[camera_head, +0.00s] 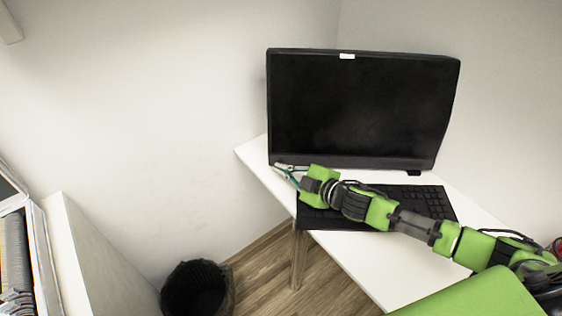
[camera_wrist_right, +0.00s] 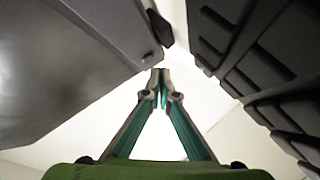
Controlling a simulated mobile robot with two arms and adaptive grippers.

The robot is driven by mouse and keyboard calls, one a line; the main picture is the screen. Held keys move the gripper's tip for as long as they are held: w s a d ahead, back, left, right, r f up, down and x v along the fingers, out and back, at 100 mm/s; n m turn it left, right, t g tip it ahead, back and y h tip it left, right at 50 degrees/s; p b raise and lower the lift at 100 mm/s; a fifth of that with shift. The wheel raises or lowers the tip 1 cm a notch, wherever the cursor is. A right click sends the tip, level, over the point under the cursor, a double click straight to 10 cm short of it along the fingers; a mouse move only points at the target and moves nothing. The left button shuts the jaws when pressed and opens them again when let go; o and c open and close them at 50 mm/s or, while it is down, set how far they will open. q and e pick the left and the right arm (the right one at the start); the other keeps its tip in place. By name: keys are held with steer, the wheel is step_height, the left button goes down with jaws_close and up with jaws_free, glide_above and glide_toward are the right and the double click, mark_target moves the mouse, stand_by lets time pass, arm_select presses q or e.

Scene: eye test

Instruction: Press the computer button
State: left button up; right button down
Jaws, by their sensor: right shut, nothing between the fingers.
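The computer is a black screen (camera_head: 362,110) standing on the white desk, its display dark. A white tag or clip sits at its top edge. My right gripper (camera_head: 279,167) is shut and empty at the screen's lower left corner. In the right wrist view its fingertips (camera_wrist_right: 160,76) meet, with a grey panel, seemingly the screen's underside (camera_wrist_right: 70,60), on the left. A small dark round spot (camera_wrist_right: 146,57) on that panel lies close to the tips. I cannot tell whether it is the button or whether the tips touch it. My left gripper is out of view.
A black keyboard (camera_head: 430,200) lies on the desk (camera_head: 365,260) under my right arm; its keys also show in the wrist view (camera_wrist_right: 260,60). A black bin (camera_head: 193,290) stands on the wooden floor. A shelf with books (camera_head: 15,250) is at the left edge.

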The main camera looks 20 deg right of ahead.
steer(key=shift+w, duration=0.2)
steer(key=shift+w+d, duration=0.1)
steer(key=shift+w, duration=0.1)
steer(key=shift+w+d+f, duration=0.1)
steer(key=shift+w+d, duration=0.1)
steer(key=shift+w, duration=0.2)
stand_by(0.6)
stand_by(0.4)
steer(key=shift+s+a+p, duration=0.3)
steer(key=shift+s+p, duration=0.3)
steer(key=shift+s, duration=0.2)
steer(key=shift+s+a+r+p, duration=0.25)
steer(key=shift+s+p, duration=0.05)
steer(key=shift+s, duration=0.25)
steer(key=shift+s+a+r+p, duration=0.1)
steer(key=shift+s+a+p, duration=0.15)
steer(key=shift+s, duration=0.35)
steer(key=shift+s+a+r+p, duration=0.15)
steer(key=shift+s+p, duration=0.05)
steer(key=shift+s, duration=0.35)
steer(key=shift+s+a+r+p, duration=0.1)
steer(key=shift+s+a+p, duration=0.15)
steer(key=shift+s, duration=0.35)
